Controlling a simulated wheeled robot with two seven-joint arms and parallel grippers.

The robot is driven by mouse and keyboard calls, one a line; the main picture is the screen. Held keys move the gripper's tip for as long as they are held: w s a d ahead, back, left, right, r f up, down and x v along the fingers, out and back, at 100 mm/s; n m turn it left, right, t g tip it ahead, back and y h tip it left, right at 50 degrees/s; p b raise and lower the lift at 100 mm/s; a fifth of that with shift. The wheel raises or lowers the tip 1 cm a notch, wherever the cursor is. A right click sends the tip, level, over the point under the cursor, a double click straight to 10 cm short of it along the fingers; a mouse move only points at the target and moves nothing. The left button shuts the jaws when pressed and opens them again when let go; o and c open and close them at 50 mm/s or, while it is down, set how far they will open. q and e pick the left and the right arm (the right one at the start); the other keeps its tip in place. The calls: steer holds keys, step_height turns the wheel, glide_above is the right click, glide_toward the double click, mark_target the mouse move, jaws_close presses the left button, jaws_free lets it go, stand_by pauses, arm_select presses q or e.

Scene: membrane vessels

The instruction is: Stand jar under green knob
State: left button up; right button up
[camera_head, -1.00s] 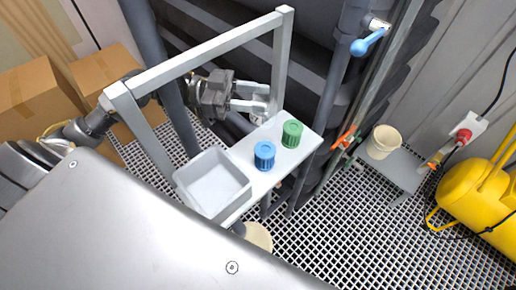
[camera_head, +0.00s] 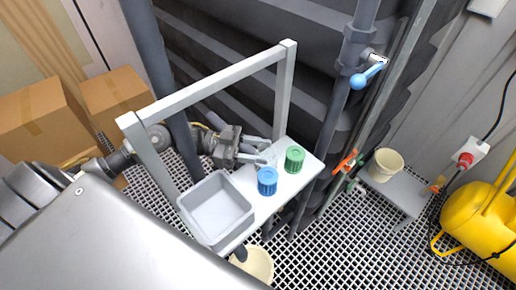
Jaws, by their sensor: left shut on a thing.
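My left gripper (camera_head: 262,153) is shut on a small pale thing, apparently a clear jar, just left of the green-capped container (camera_head: 295,160) at the back of the white shelf (camera_head: 245,228). The fingers hide most of the held thing, and I cannot tell whether it touches the shelf. A blue-capped container (camera_head: 267,181) stands in front of the green one. A small green knob (camera_head: 353,186) shows low on the pipework, below an orange lever (camera_head: 344,163). My right gripper is not in view.
A grey frame (camera_head: 215,80) arches over the shelf. A grey bin (camera_head: 215,208) sits at its left end. A cream bucket (camera_head: 387,165) stands on a low grey stand (camera_head: 405,192). Another cream bucket (camera_head: 258,265) is under the shelf. A blue lever (camera_head: 368,76) and yellow machine (camera_head: 475,215) are at right.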

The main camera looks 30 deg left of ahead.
arm_select(q)
steer(key=shift+f, duration=0.15)
steer(key=o, duration=1)
steer(key=shift+c, duration=0.2)
